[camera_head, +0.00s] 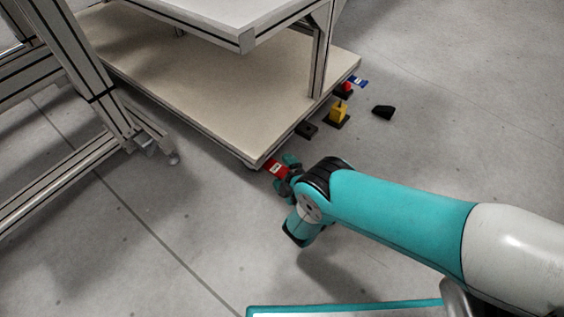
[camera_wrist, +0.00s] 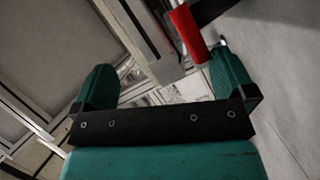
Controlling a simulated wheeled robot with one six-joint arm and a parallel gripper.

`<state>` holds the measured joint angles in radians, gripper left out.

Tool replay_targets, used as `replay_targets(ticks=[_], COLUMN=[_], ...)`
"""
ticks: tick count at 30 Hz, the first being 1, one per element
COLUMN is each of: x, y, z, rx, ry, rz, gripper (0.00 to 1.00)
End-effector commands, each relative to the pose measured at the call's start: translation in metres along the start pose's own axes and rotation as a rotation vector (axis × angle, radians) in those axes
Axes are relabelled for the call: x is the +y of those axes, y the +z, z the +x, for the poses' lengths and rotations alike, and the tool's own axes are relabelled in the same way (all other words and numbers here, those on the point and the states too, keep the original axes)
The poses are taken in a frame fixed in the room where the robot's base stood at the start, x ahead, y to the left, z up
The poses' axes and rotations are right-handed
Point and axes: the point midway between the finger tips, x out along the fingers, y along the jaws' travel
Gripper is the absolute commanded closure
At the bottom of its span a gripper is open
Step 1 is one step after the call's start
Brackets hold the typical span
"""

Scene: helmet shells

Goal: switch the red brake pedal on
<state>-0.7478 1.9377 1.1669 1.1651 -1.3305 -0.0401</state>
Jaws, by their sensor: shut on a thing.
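The red brake pedal (camera_head: 276,169) is a red piece with a white label, low by the near corner of the platform in the head view. My gripper (camera_head: 288,174) is right at it, its teal fingers partly hidden by my wrist. In the wrist view, the red part (camera_wrist: 187,32) shows close to the right finger of my gripper (camera_wrist: 163,62). The fingers stand apart around something and are shut on it; the contact itself is not clear. Whether the pedal is on or off cannot be seen.
A beige platform (camera_head: 190,80) with a post lies left of the gripper. A black object (camera_head: 383,112) lies on open floor.

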Motion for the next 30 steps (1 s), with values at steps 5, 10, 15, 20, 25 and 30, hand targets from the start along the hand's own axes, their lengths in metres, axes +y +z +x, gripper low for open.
replay_targets(ticks=[5,10,15,20,25,30], x=[0.141,0.145,0.128,0.125,0.123,0.164], y=[-0.058,-0.059,-0.049,-0.047,-0.045,-0.036], z=[0.035,0.035,0.036,0.037,0.037,0.054], rx=[0.042,0.042,0.033,0.031,0.028,-0.064], ry=[0.23,0.23,0.2,0.192,0.189,0.211], rz=[-0.324,-0.325,-0.324,-0.316,-0.309,-0.213], gripper=[0.18,0.59,0.59,0.59,0.59,0.59])
